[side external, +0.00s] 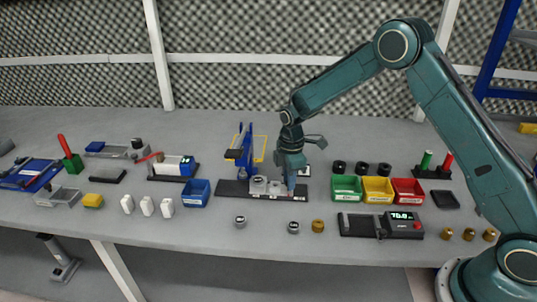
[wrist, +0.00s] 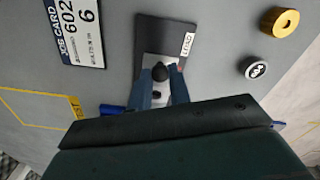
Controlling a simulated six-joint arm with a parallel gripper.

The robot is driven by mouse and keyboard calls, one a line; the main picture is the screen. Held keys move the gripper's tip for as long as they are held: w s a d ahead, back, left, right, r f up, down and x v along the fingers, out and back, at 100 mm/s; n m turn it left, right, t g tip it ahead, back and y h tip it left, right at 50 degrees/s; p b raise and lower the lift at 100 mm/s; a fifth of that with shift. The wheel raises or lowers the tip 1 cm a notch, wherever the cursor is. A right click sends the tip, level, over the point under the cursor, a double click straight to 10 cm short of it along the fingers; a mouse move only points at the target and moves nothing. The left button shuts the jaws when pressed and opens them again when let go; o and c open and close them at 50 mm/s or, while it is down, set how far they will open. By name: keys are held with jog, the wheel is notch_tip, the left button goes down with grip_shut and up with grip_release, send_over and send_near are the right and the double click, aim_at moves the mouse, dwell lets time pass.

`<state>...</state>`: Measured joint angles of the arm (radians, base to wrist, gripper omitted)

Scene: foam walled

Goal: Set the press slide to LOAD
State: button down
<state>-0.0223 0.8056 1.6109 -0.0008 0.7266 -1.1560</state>
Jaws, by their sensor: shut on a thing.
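The press slide is a dark rail (side external: 231,188) below a blue press (side external: 245,150). In the wrist view the rail (wrist: 150,28) runs away from my gripper and has a white LOAD label (wrist: 188,43) near its far end. A pale slide plate (wrist: 150,62) with a black knob (wrist: 160,73) lies on the rail. My gripper (wrist: 162,80) points down and is shut on the knob, one finger on each side. In the side view my gripper (side external: 290,186) is at the rail's right end, and its fingers partly hide the slide.
Grey round parts (side external: 240,221) and a brass ring (side external: 318,226) lie in front of the rail. Green (side external: 346,196), yellow and red bins stand to the right, a blue bin (side external: 196,200) to the left. A job card (wrist: 82,30) lies beside the rail.

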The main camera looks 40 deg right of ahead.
jog(key=shift+s+d, duration=1.3)
jog(key=shift+d, duration=0.05)
jog(key=c, duration=1.3)
grip_release()
jog(key=shift+r, duration=0.45)
notch_tip(320, 180, up, 13)
